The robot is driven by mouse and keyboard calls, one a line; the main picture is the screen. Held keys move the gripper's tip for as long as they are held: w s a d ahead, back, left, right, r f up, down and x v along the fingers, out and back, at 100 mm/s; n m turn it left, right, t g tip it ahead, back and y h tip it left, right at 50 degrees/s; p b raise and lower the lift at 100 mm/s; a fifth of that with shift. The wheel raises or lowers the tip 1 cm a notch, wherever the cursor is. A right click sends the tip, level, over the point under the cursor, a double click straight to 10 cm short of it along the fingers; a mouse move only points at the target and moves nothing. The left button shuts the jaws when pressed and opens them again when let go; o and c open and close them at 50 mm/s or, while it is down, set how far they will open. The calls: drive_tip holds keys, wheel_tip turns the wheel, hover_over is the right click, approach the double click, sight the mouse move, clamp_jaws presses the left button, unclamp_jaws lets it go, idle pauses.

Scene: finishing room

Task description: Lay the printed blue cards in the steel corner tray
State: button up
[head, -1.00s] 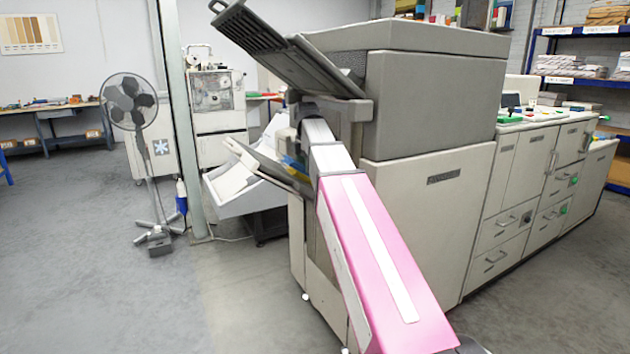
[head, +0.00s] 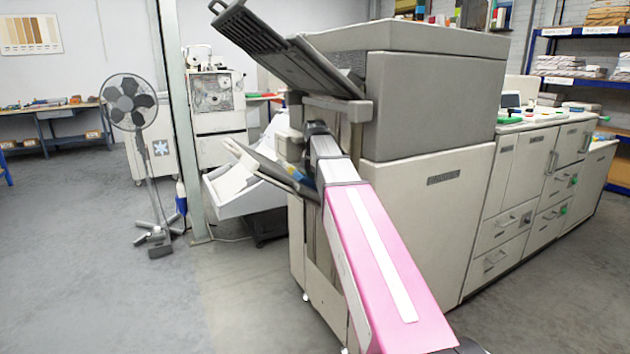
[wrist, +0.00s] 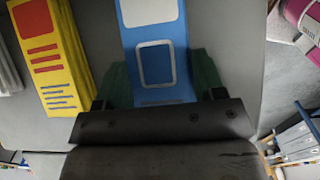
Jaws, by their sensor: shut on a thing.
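A blue printed card or stack of cards (wrist: 155,65), with a white panel and a pale outlined square, lies between the green fingers of my gripper (wrist: 160,88) in the wrist view. My gripper is shut on it. A grey tray surface (wrist: 95,25) lies beneath. Yellow printed cards (wrist: 48,60) with red and blue marks lie to the left, apart from the fingers. In the head view my arm reaches to the lower side tray (head: 270,168) of the large grey printer; the fingers are hidden there. I cannot make out a steel corner tray.
The printer (head: 425,190) stands close on the right of my arm. Its slanted upper tray (head: 285,50) hangs above my wrist. A post (head: 180,120) and a standing fan (head: 135,110) are on the left. Floor (head: 110,280) at the front left is clear.

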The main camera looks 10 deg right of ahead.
drive_tip(key=shift+f, duration=0.15)
drive_tip(key=o, duration=1.1)
drive_tip(key=shift+c, duration=0.2)
